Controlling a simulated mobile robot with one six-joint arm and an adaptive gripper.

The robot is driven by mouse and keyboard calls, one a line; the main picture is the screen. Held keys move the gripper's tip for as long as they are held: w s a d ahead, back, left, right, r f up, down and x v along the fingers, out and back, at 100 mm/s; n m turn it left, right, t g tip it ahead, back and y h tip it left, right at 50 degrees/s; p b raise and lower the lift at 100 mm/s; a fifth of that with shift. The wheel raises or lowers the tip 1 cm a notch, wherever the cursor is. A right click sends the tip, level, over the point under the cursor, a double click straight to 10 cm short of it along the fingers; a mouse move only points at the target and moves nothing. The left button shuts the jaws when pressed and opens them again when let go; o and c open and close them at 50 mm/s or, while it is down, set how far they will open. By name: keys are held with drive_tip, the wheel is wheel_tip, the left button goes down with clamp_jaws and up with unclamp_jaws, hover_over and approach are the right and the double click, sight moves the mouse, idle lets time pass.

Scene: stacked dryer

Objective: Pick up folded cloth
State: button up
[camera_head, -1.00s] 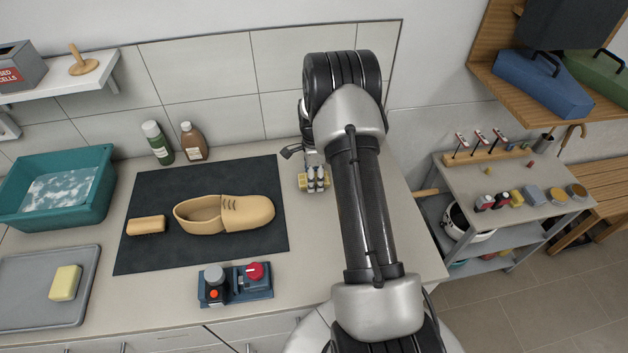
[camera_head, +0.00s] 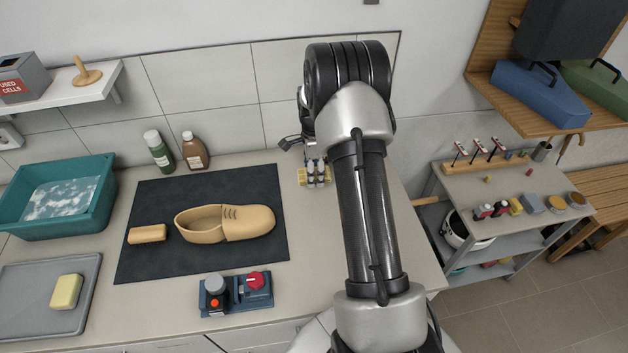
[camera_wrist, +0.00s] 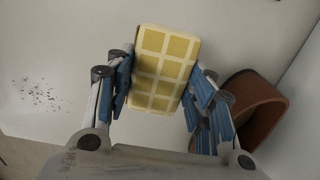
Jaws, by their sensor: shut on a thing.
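The folded cloth (camera_wrist: 163,68) is a thick yellow and cream checked pad. In the wrist view it sits upright in the picture between my two blue-padded fingers. My gripper (camera_wrist: 158,88) is shut on it, with a finger along each long side. In the head view my gripper (camera_head: 317,172) is at the back of the counter, right of the dark mat, and the yellow cloth (camera_head: 302,177) shows beside the fingertips. Part of the cloth is hidden by the fingers there. In the wrist view pale counter shows beyond the cloth.
A brown round vessel (camera_wrist: 254,108) stands close to my right finger in the wrist view. Dark specks (camera_wrist: 38,95) lie at left. The dark mat (camera_head: 150,262) holds a clog (camera_head: 245,222) and brush (camera_head: 147,233). A red-knobbed device (camera_head: 255,282) stands in front.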

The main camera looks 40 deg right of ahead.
wheel_tip(320, 180, up, 13)
drive_tip(key=p, duration=0.1)
drive_tip(key=shift+r+p, duration=0.2)
drive_tip(key=shift+p, duration=0.15)
